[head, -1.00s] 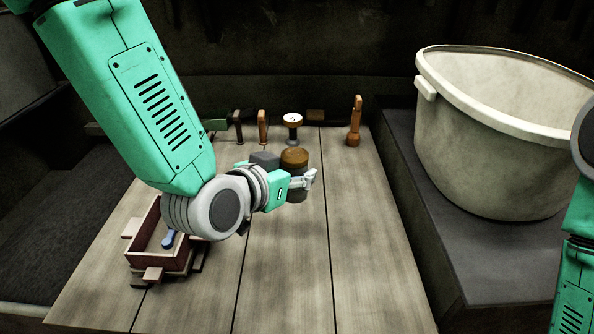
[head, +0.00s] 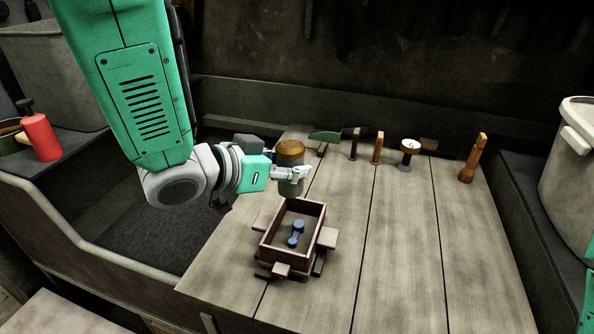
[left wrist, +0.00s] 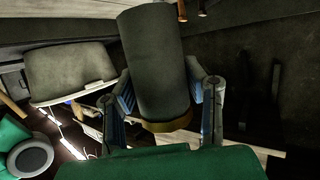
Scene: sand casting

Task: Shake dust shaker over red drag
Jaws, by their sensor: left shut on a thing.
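The dust shaker (head: 290,153) is a grey cylinder with a brown top. My left gripper (head: 295,175) is shut on it and holds it upright, above and just behind the drag as the head view shows it. In the left wrist view the shaker (left wrist: 158,65) fills the space between the two fingers. The red drag (head: 270,247) is a dark red open wooden box on the table, with a blue dumbbell-shaped piece (head: 296,234) inside. My right gripper is not in view.
The plank table (head: 395,270) is clear to the right of the drag. A pale bucket (head: 570,150) is at right, a red canister (head: 41,137) at far left.

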